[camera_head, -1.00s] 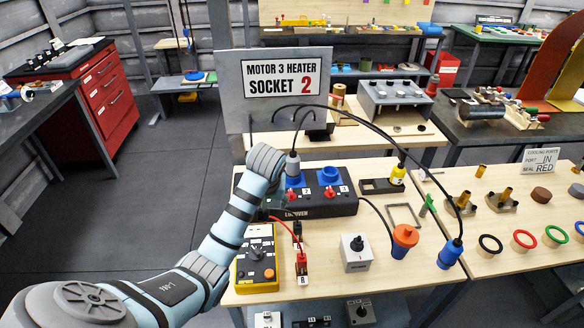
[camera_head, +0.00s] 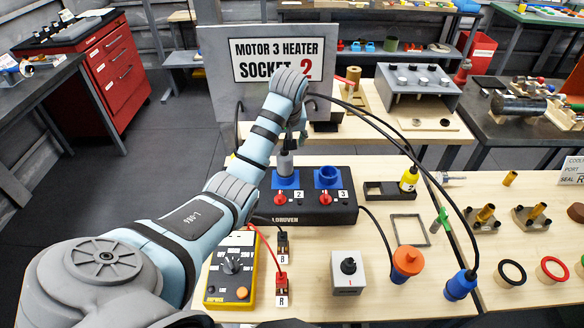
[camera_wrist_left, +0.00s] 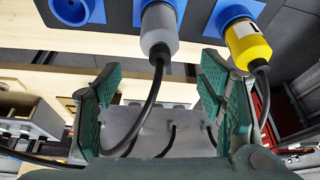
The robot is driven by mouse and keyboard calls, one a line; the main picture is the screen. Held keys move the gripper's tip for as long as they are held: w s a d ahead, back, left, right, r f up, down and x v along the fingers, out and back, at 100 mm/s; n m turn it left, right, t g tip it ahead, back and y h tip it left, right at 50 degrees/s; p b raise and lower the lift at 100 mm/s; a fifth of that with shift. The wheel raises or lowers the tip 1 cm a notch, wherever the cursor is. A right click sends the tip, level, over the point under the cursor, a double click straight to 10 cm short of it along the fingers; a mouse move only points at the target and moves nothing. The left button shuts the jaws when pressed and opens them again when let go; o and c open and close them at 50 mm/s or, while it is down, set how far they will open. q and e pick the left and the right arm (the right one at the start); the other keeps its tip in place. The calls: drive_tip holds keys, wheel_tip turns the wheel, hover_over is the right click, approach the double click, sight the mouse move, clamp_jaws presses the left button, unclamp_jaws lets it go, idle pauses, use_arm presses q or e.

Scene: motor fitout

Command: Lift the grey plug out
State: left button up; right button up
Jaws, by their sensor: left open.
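The grey plug (camera_head: 285,163) stands upright in the blue socket marked 2 on the black socket box (camera_head: 310,208). It also shows in the left wrist view (camera_wrist_left: 160,32), with its black cable bending down between my fingers. My left gripper (camera_head: 292,137) is just above the plug in the head view. Socket 3 (camera_head: 328,176) is empty. A yellow plug (camera_wrist_left: 248,44) sits in the neighbouring socket in the wrist view; my arm hides that spot in the head view. My right gripper is not in view.
A sign panel (camera_head: 216,75) stands behind the box. A yellow meter (camera_head: 231,268) with leads, a grey knob box (camera_head: 348,272), an orange plug (camera_head: 407,260) and a blue connector (camera_head: 460,284) are on the table. Black cables arch over the right side.

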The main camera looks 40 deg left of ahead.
sight(285, 157)
use_arm(q)
drive_tip(key=shift+s+a+f, duration=0.3)
drive_tip(key=shift+a+f, duration=0.05)
drive_tip(key=shift+f, duration=0.3)
drive_tip(key=shift+s+a+f, duration=0.3)
drive_tip(key=shift+a+f, duration=0.05)
drive_tip(key=shift+f, duration=0.25)
drive_tip(key=w+f, duration=0.2)
drive_tip(key=f, duration=0.1)
drive_tip(key=w+f, duration=0.1)
drive_tip(key=f, duration=0.1)
drive_tip(key=shift+f, duration=0.15)
drive_tip(key=shift+w+f, duration=0.1)
drive_tip(key=shift+w, duration=0.1)
drive_tip(key=shift+s+a+r, duration=0.1)
drive_tip(key=shift+s+r, duration=0.1)
drive_tip(key=shift+s, duration=0.15)
drive_tip(key=shift+c, duration=0.9)
drive_tip(key=shift+s+r, duration=0.1)
drive_tip(key=shift+s, duration=0.1)
drive_tip(key=shift+c, duration=1.4)
drive_tip(key=c, duration=0.3)
drive_tip(key=shift+w, duration=0.1)
drive_tip(key=c, duration=0.6)
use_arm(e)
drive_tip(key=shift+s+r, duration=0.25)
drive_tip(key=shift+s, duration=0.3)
